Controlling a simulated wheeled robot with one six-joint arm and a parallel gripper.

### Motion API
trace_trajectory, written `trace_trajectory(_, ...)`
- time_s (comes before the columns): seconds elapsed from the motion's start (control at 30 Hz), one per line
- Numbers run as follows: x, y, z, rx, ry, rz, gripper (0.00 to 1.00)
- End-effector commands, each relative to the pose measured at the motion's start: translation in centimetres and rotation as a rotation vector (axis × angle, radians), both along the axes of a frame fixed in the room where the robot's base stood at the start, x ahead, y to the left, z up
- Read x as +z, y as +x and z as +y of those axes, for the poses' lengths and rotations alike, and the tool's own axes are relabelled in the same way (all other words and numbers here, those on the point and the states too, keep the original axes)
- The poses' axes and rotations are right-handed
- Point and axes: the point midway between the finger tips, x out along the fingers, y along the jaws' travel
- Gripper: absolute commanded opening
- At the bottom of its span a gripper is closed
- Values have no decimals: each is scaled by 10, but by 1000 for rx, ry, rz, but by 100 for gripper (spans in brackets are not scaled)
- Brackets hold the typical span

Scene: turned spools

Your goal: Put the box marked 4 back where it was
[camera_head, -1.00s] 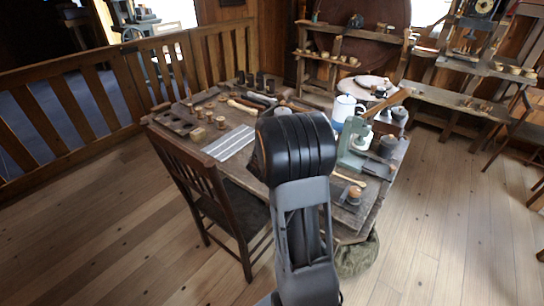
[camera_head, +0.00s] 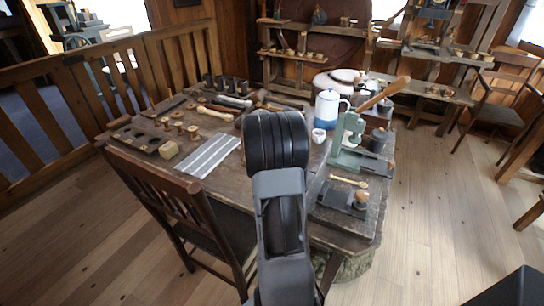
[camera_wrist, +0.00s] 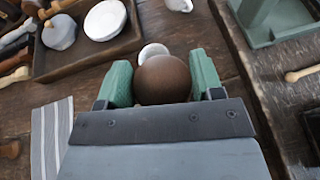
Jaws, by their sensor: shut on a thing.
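In the wrist view my gripper (camera_wrist: 161,82) has its two green fingers on either side of a brown round-topped thing (camera_wrist: 163,78) and is shut on it. I cannot tell if this is the marked box, since no number shows on it. In the head view my own arm hides the gripper and what it holds. No mark 4 is readable in any view.
Several spools (camera_head: 193,131) and a striped cloth (camera_head: 212,155) lie at the table's left. A green press (camera_head: 347,145), a blue-and-white pot (camera_head: 327,108) and a white cup (camera_head: 318,135) stand at right. A chair (camera_head: 165,195) stands against the near left side.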

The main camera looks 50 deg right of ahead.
Motion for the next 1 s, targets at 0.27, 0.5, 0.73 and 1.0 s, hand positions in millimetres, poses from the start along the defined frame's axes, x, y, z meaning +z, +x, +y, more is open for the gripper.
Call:
trace_trajectory(0.27,-42,24,25,-1,0,1,33)
trace_trajectory(0.5,-51,30,30,-1,-1,-1,33)
trace_trajectory(0.73,-71,35,36,-2,0,3,33)
trace_trajectory(1.0,-91,35,36,-2,-1,-2,33)
